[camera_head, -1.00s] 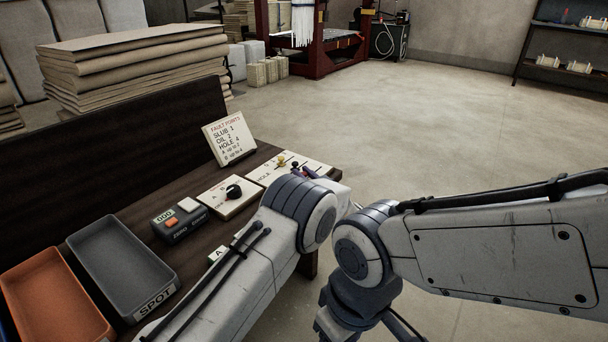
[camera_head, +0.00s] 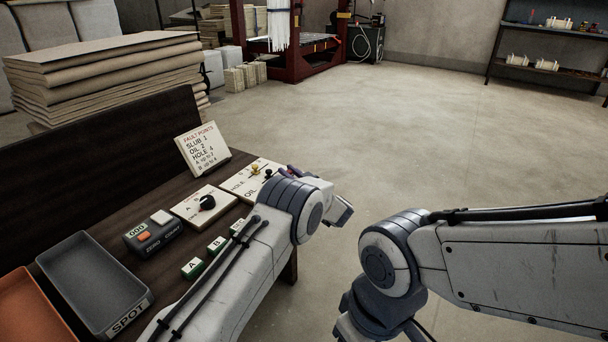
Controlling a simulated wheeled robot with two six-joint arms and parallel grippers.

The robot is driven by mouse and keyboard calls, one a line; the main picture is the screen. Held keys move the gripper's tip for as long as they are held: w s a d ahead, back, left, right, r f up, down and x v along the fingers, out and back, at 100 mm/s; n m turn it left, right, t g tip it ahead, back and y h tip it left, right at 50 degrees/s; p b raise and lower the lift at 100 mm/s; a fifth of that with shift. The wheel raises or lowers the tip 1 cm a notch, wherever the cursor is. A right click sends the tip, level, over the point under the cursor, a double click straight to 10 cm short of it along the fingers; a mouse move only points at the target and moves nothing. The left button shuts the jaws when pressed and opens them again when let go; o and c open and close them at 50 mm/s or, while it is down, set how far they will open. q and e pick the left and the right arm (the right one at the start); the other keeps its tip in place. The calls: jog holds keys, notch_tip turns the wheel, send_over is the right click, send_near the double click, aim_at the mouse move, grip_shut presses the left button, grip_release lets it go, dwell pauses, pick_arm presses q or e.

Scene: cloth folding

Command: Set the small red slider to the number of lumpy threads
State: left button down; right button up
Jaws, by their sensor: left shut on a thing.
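A pale slider board (camera_head: 243,184) lies at the far right end of the dark table, with HOLE and OIL lettering. A yellow knob (camera_head: 256,168) and a black knob (camera_head: 268,174) stand on it. My left arm reaches over the table's right end, and its wrist covers the board's right part. My left gripper (camera_head: 291,170) shows only as a small tip beyond the wrist, at the board's far right edge. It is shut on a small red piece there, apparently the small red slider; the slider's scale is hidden. My right arm enters from the right; its gripper is out of frame.
A counter box (camera_head: 152,235) reads 000. Green-and-white blocks A (camera_head: 192,267) and B (camera_head: 216,245) lie beside my forearm. A grey SPOT tray (camera_head: 95,285) and orange tray (camera_head: 25,315) sit nearer.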

pick_arm(q)
jog(key=c, duration=0.7)
grip_release()
jog(key=shift+c, duration=0.2)
jog(key=shift+d, duration=0.1)
jog(key=shift+s+d+p, duration=0.25)
jog(key=shift+s+p, duration=0.05)
jog(key=p+v, duration=0.3)
jog(key=v, duration=0.6)
jog(key=shift+s, duration=0.25)
